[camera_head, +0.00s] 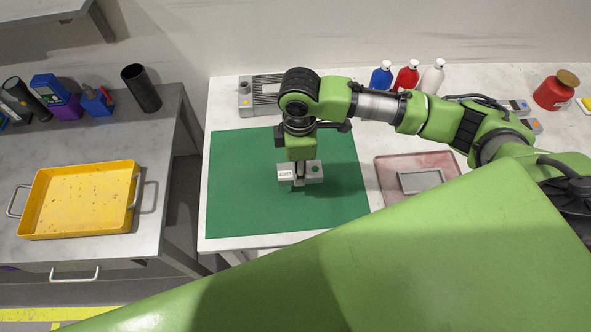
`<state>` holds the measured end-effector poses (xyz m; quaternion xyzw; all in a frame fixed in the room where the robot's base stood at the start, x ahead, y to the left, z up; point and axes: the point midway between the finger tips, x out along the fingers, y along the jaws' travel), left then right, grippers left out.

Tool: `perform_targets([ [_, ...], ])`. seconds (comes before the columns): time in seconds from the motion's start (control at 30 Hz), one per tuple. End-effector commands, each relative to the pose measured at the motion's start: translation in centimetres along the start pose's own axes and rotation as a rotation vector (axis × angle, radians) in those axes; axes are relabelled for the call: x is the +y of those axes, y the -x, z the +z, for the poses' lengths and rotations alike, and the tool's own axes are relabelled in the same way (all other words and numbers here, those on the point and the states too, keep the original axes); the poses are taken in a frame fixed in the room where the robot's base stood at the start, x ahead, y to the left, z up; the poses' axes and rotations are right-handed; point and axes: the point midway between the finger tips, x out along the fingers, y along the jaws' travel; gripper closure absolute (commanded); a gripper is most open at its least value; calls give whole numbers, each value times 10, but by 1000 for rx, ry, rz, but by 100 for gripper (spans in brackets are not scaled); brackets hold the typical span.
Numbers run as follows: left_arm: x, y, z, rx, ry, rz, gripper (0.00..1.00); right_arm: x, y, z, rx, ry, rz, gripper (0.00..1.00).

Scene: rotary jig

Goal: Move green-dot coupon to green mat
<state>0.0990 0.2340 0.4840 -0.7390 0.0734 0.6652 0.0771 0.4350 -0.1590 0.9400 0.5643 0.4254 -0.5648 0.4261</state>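The green-dot coupon (315,174) is a grey block with a white label on its left part and a green dot on its right part. It is over the middle of the green mat (235,205); I cannot tell if it rests on the mat or is held just above it. My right gripper (301,181) points down with its fingers across the coupon's middle and appears shut on it. The fingers hide part of the coupon. My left gripper is not in view.
A pink tray (383,184) with a grey frame (421,180) lies right of the mat. Coupons with blue (516,106) and orange (531,126) dots sit farther right. A grey slotted fixture (267,91) and bottles (407,77) stand behind. A yellow tray (127,206) is on the left bench.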

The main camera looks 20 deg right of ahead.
Motion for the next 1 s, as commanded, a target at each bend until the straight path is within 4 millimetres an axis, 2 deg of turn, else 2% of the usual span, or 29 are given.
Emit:
perform_targets([
  [0.17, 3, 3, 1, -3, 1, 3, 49, 5, -10, -7, 0, -1, 0, 100],
  [0.4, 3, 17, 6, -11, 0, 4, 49, 5, -38, -7, 0, 0, 0, 100],
  [0.77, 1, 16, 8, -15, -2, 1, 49, 5, -44, -7, 0, 0, 1, 100],
  [0.8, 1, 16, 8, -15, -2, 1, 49, 5, -44, -7, 0, 0, 1, 61],
  [0.83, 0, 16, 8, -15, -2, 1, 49, 5, -44, -7, 0, 0, 1, 53],
  [0.87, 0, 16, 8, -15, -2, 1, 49, 5, -44, -7, 0, 0, 1, 49],
  [1.0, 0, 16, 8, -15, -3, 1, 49, 5, -44, -7, 0, 0, 1, 49],
])
